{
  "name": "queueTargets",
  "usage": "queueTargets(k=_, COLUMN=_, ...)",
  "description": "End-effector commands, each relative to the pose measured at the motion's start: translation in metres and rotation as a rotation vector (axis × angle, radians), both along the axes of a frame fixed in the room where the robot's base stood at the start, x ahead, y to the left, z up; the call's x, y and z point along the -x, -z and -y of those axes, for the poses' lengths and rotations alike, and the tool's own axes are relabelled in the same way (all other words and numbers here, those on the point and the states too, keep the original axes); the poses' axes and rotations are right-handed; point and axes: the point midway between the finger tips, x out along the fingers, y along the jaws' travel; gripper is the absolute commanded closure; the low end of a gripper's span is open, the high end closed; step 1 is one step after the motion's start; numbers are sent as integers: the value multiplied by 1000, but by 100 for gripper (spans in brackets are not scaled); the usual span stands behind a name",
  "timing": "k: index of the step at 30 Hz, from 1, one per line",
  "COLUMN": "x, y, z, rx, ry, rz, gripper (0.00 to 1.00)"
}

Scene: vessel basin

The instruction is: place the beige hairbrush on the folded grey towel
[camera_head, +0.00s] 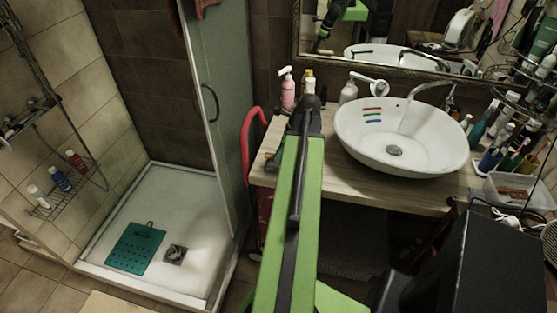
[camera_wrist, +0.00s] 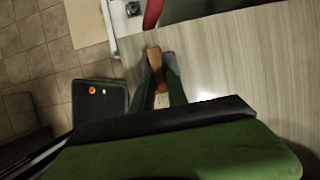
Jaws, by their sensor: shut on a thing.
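My gripper (camera_wrist: 162,78) is shut on a long tan-brown thing in the wrist view, which I take to be the beige hairbrush (camera_wrist: 154,60). It sticks out past the fingertips, near the left edge of the wooden counter (camera_wrist: 235,70). A small grey patch lies right beside it; I cannot tell whether that is a fingertip or something else. In the head view my arm reaches to the left end of the counter (camera_head: 400,191) and hides the fingers. A small brownish end shows left of the arm. I cannot make out the folded grey towel for sure in either view.
A white basin (camera_head: 402,135) stands on the counter's middle. Pump bottles (camera_head: 287,90) stand behind my arm. Several bottles and a clear plastic box (camera_head: 518,192) crowd the right end. A red chair (camera_head: 250,155) and the glass shower door (camera_head: 218,90) are to the left.

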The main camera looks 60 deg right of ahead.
Motion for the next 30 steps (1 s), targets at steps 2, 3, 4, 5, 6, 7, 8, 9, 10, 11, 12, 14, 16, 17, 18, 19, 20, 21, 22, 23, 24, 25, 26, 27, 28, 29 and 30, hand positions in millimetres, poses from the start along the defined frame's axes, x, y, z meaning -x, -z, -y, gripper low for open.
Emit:
queueTargets(k=2, x=0, y=-2, z=0, rx=0, ry=0, rz=0, gripper=100)
queueTargets(k=3, x=0, y=-2, z=0, rx=0, ry=0, rz=0, gripper=100)
queueTargets(k=4, x=0, y=-2, z=0, rx=0, ry=0, rz=0, gripper=100)
queueTargets(k=5, x=0, y=-1, z=0, rx=0, ry=0, rz=0, gripper=100)
queueTargets(k=6, x=0, y=1, z=0, rx=0, ry=0, rz=0, gripper=100)
queueTargets(k=7, x=0, y=2, z=0, rx=0, ry=0, rz=0, gripper=100)
queueTargets(k=8, x=0, y=2, z=0, rx=0, ry=0, rz=0, gripper=79)
queueTargets(k=9, x=0, y=1, z=0, rx=0, ry=0, rz=0, gripper=74)
queueTargets(k=10, x=0, y=1, z=0, rx=0, ry=0, rz=0, gripper=70)
queueTargets(k=11, x=0, y=1, z=0, rx=0, ry=0, rz=0, gripper=66)
queueTargets(k=12, x=0, y=1, z=0, rx=0, ry=0, rz=0, gripper=61)
queueTargets(k=14, x=0, y=1, z=0, rx=0, ry=0, rz=0, gripper=59)
queueTargets(k=16, x=0, y=1, z=0, rx=0, ry=0, rz=0, gripper=59)
queueTargets(k=17, x=0, y=1, z=0, rx=0, ry=0, rz=0, gripper=59)
queueTargets(k=18, x=0, y=1, z=0, rx=0, ry=1, rz=0, gripper=59)
queueTargets(k=19, x=1, y=1, z=0, rx=0, ry=1, rz=0, gripper=59)
queueTargets(k=20, x=1, y=1, z=0, rx=0, ry=1, rz=0, gripper=59)
queueTargets(k=21, x=1, y=0, z=0, rx=0, ry=1, rz=0, gripper=59)
queueTargets(k=22, x=1, y=0, z=0, rx=0, ry=1, rz=0, gripper=59)
queueTargets(k=23, x=1, y=-1, z=0, rx=0, ry=1, rz=0, gripper=59)
queueTargets(k=24, x=1, y=-4, z=0, rx=0, ry=1, rz=0, gripper=59)
queueTargets(k=25, x=1, y=-6, z=0, rx=0, ry=1, rz=0, gripper=59)
queueTargets(k=26, x=2, y=-9, z=1, rx=0, ry=1, rz=0, gripper=59)
queueTargets(k=27, x=3, y=-14, z=1, rx=-1, ry=2, rz=0, gripper=59)
queueTargets(k=28, x=5, y=-18, z=2, rx=-1, ry=2, rz=0, gripper=59)
queueTargets(k=29, x=6, y=-23, z=2, rx=-1, ry=2, rz=0, gripper=59)
queueTargets(k=30, x=9, y=-31, z=3, rx=0, ry=3, rz=0, gripper=59)
